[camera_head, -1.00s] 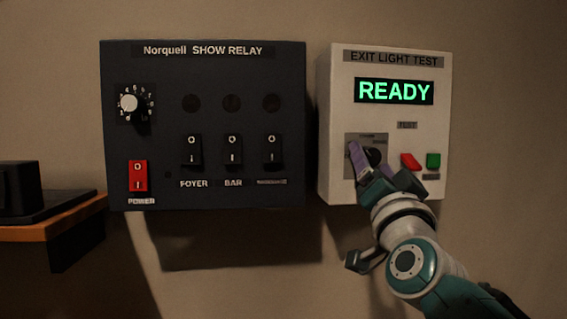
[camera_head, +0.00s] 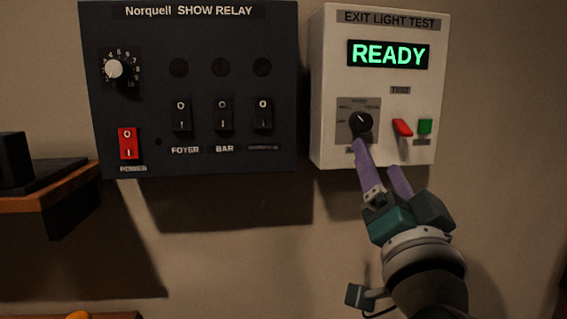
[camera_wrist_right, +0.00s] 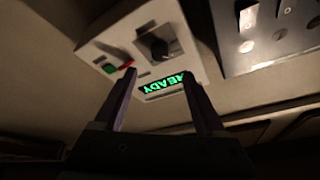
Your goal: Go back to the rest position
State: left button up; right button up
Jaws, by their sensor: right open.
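My right gripper (camera_head: 380,158) is open and empty, its purple fingers pointing up just below the black knob (camera_head: 361,123) of the white EXIT LIGHT TEST box (camera_head: 326,60). In the right wrist view, the two fingers (camera_wrist_right: 158,82) stand apart with nothing between them but the view of the box, and the knob (camera_wrist_right: 158,48) shows beyond them. The box display (camera_head: 388,54) reads READY in green. My left gripper is not in view.
The dark Norquell SHOW RELAY panel (camera_head: 200,65) hangs to the left, with a dial (camera_head: 115,69), a red power switch (camera_head: 129,143) and black rocker switches. A wooden shelf (camera_head: 50,194) juts out at far left. The wall below the panel is clear.

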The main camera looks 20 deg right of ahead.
jog(key=s+a+f+n+g+y+p, duration=0.2)
jog(key=s+a+f+n+g+y, duration=0.45)
jog(key=a+f+n+y, duration=0.4)
jog(key=s+f+n+g, duration=0.2)
jog(key=s+g, duration=0.3)
jog(key=s, duration=0.4)
jog(key=s+d+f+n+g+h+p, duration=0.1)
jog(key=s+f+g, duration=0.1)
jog(key=s+g, duration=0.3)
jog(key=s, duration=0.4)
jog(key=shift+s+d+f+n, duration=0.15)
jog(key=shift+d+f+n, duration=0.05)
jog(key=shift+n, duration=0.15)
